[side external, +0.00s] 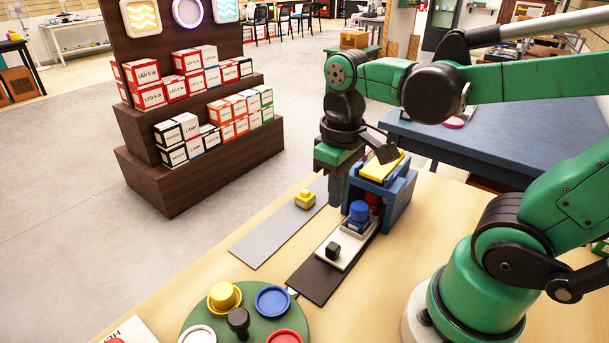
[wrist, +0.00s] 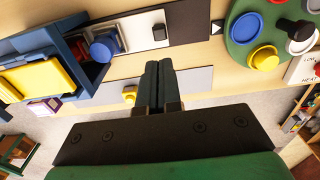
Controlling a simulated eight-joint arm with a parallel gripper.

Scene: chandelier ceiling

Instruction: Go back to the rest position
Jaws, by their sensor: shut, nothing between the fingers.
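My gripper (side external: 336,190) is shut and empty, with its fingers pointing down beside the blue box (side external: 400,200) on the wooden table. In the wrist view the closed fingers of my gripper (wrist: 158,85) show side by side over the grey mat (wrist: 192,86). The gripper looks to be above the mats, apart from the things around it; the exact height is hard to tell.
Blue box holds a yellow piece (side external: 381,166) on top and a red piece inside. A blue knob (side external: 357,212) and black piece (side external: 333,250) sit on a white plate. A small yellow block (side external: 305,198) lies on the grey mat. A green round board (side external: 250,315) stands in front.

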